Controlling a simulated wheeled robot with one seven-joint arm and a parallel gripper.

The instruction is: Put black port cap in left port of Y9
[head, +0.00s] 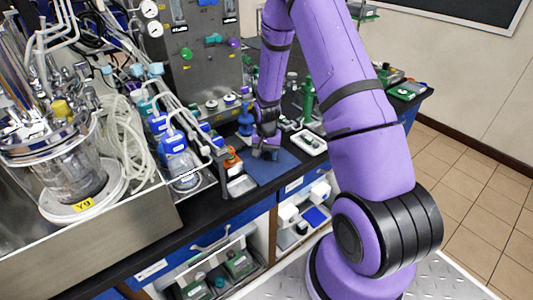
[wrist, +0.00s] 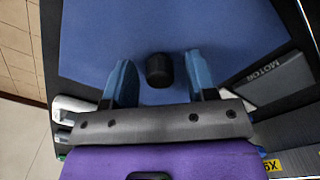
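The black port cap (wrist: 159,70) lies on a blue mat (wrist: 180,28) in the wrist view. My gripper (wrist: 159,80) is open, with one blue finger on each side of the cap and a gap to each. I cannot tell how far above the mat the fingertips are. In the head view my gripper (head: 264,150) is over the blue mat (head: 270,170), and the cap cannot be made out there. The Y9 vessel (head: 75,170), with a yellow Y9 label, stands at the left in the head view. Its left port cannot be made out among the tubes.
A white tray (head: 309,142) lies right of the mat. Bottles with blue caps (head: 180,160) stand between the mat and Y9. A metal control panel (head: 195,50) rises behind.

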